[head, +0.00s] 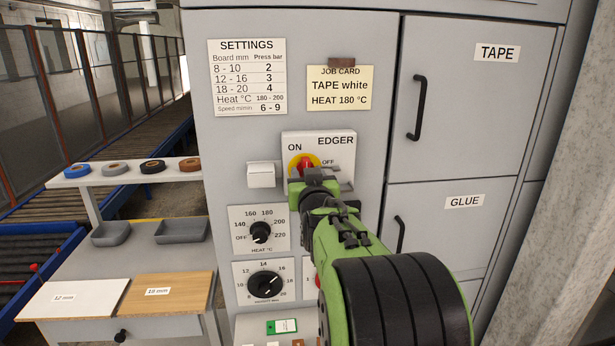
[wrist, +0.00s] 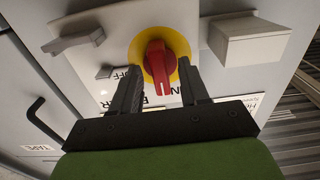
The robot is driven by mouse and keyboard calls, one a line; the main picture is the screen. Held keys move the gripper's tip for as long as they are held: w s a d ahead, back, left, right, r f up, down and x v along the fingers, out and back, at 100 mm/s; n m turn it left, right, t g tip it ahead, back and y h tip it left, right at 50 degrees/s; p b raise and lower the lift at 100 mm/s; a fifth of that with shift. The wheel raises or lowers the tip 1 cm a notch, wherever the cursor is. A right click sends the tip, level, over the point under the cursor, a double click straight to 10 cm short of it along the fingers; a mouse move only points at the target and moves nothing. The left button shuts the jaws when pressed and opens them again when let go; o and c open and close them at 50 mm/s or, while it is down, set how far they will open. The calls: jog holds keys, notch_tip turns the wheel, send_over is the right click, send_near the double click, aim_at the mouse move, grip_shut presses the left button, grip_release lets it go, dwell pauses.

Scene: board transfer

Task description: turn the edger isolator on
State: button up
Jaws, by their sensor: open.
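The edger isolator (head: 343,150) is a white box on the grey cabinet, marked EDGER, ON and OFF. Its red knob (wrist: 158,65) sits on a yellow disc. In the head view the red knob (head: 306,164) points roughly upward, toward the ON side, with OFF to its right; its lower part is hidden by my gripper (head: 313,184). In the wrist view, which is roughly upside down, my gripper (wrist: 160,68) is open with one finger on each side of the knob. I cannot tell whether either finger touches it.
A small white box (head: 261,175) is left of the isolator. The heat dial (head: 261,232) and another dial (head: 265,284) are below. Cupboard handles (head: 416,108) are to the right. A bench with boards (head: 172,292) stands at left.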

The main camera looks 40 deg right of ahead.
jog(key=b+v, duration=0.2)
jog(key=v, duration=1.3)
jog(key=shift+s+a, duration=0.25)
jog(key=shift+a, duration=0.05)
